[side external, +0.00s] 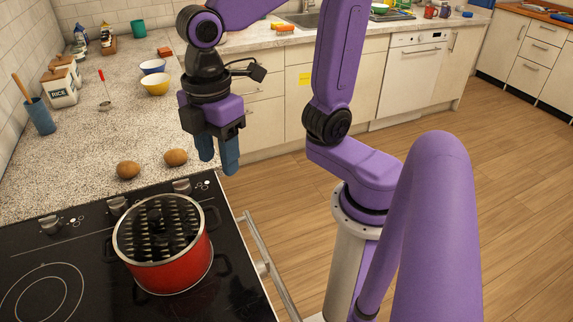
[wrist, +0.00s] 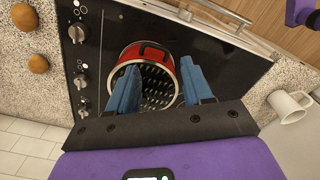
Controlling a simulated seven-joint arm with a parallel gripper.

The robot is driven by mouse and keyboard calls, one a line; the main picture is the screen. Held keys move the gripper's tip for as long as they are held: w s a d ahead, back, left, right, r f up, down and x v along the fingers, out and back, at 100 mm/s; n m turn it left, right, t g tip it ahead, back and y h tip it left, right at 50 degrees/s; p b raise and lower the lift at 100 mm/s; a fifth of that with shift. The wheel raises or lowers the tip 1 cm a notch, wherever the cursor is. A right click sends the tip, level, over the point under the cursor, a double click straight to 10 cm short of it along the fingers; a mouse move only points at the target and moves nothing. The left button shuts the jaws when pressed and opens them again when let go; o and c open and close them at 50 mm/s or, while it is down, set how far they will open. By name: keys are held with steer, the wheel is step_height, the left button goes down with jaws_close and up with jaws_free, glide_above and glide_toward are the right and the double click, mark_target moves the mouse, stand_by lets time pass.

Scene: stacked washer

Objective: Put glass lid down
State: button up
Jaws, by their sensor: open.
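A red pot (side external: 178,267) stands on the black stovetop. A round glass lid (side external: 133,243) with a silver rim and dark knob appears to lie flat on its top; dark spiky shapes show through or on the glass. The pot (wrist: 126,56) and the lid (wrist: 156,87) also show in the wrist view, partly hidden by my fingers. My gripper (side external: 217,168) has two blue fingers pointing down, apart and empty. It is above and to the right of the pot in the side view, not touching it. In the wrist view my gripper (wrist: 160,68) frames the pot between its fingers.
A white mug (wrist: 289,106) shows at right in the wrist view. Stovetop left of the pot is clear.

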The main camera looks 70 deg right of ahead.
steer(key=shift+o, duration=0.4)
steer(key=s+d+f+m, duration=0.2)
steer(key=s+d+f, duration=0.4)
steer(key=s+d, duration=0.2)
steer(key=shift+s+f, duration=0.35)
steer(key=shift+s, duration=0.25)
steer(key=n+h, duration=0.2)
steer(key=n, duration=0.3)
glide_toward(153, 214)
steer(key=f, duration=0.3)
steer(key=shift+w+d+f, duration=0.2)
steer(key=shift+d+f, duration=0.1)
steer(key=shift+d, duration=0.1)
steer(key=shift+s+d+f, duration=0.1)
steer(key=shift+d+f, duration=0.05)
steer(key=shift+f, duration=1.15)
steer(key=shift+s+d+f, duration=0.1)
steer(key=shift+d+f, duration=0.1)
steer(key=shift+f, duration=1.1)
jaws_close()
